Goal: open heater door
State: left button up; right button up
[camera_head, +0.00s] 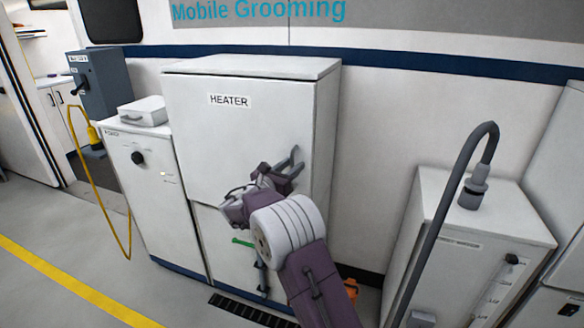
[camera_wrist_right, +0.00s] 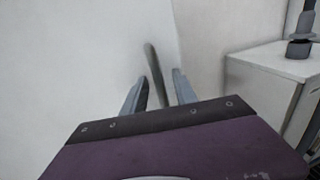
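The heater (camera_head: 240,120) is a tall white cabinet labelled HEATER in the head view. Its upper door (camera_head: 228,160) looks closed. A grey vertical bar handle (camera_wrist_right: 155,72) on the door shows in the wrist view. My right gripper (camera_head: 284,172) is at the right side of the door, and its wrist and forearm hide part of the lower front. In the wrist view its two fingers (camera_wrist_right: 158,92) stand apart, one on each side of the handle, with gaps showing. My left gripper is not in view.
A white cabinet with a black knob (camera_head: 138,158) stands left of the heater, with a white case (camera_head: 143,111) on top. A white unit with a dark hose (camera_head: 470,215) stands at the right. A yellow hose (camera_head: 92,200) hangs at the left. The floor at front left is clear.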

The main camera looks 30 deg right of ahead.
jog(key=shift+w+d, duration=0.2)
jog(key=shift+s, duration=0.1)
grip_shut()
dwell(1.2)
